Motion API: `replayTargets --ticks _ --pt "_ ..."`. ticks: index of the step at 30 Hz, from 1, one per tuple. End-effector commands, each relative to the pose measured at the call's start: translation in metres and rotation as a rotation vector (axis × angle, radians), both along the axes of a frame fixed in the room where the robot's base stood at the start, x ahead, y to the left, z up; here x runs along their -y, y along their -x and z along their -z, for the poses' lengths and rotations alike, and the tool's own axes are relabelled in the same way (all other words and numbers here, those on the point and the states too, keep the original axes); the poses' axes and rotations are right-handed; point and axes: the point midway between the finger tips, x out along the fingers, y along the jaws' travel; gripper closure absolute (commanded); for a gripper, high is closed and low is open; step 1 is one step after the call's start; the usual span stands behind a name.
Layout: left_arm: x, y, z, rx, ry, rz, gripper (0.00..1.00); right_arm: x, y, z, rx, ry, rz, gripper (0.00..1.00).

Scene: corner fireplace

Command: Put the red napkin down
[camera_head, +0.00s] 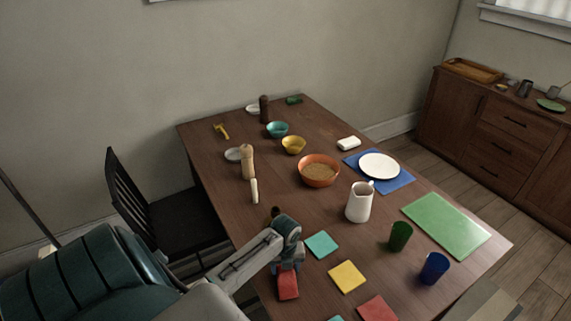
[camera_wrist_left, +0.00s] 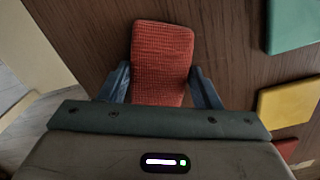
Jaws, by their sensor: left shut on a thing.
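The red napkin (camera_head: 287,284) is a folded, textured red cloth at the near edge of the table (camera_head: 262,286). My left gripper (camera_head: 287,268) is shut on it from above. In the left wrist view the napkin (camera_wrist_left: 162,62) lies between the two fingers (camera_wrist_left: 163,88) and reaches out beyond their tips. Whether the napkin touches the table top or is just above it, I cannot tell. My right gripper is not in view.
Right of the napkin lie a teal square (camera_head: 322,244), a yellow square (camera_head: 347,277) and a red square (camera_head: 378,309). A white jug (camera_head: 359,203), a green cup (camera_head: 400,236) and a blue cup (camera_head: 434,268) stand farther right. A black chair (camera_head: 165,215) stands at the left side.

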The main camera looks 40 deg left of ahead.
Motion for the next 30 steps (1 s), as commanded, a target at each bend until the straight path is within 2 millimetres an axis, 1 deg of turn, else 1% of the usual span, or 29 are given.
replayTargets --ticks 3,4,6,7,14,17,19,23,30 --pt "0.0 0.0 0.004 0.0 0.0 0.0 0.65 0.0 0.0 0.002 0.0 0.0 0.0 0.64" --pt "0.0 0.0 0.002 0.0 0.0 0.0 0.37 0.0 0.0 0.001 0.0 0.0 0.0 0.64" --pt "0.0 0.0 0.002 0.0 0.0 0.0 0.23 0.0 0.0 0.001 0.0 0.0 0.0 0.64" --pt "0.0 0.0 0.002 0.0 0.0 0.0 0.21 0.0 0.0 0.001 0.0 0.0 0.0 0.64" --pt "0.0 0.0 0.002 0.0 0.0 0.0 0.21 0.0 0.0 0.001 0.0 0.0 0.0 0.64" --pt "0.0 0.0 -0.002 0.001 -0.001 0.0 0.21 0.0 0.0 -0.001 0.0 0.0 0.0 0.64" --pt "-0.001 -0.001 -0.007 0.003 -0.002 0.001 0.21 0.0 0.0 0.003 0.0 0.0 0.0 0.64" --pt "-0.001 -0.001 -0.027 0.005 -0.002 0.002 0.21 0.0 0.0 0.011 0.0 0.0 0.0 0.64" --pt "-0.001 -0.001 -0.08 0.005 -0.003 0.001 0.21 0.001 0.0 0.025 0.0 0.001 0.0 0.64"
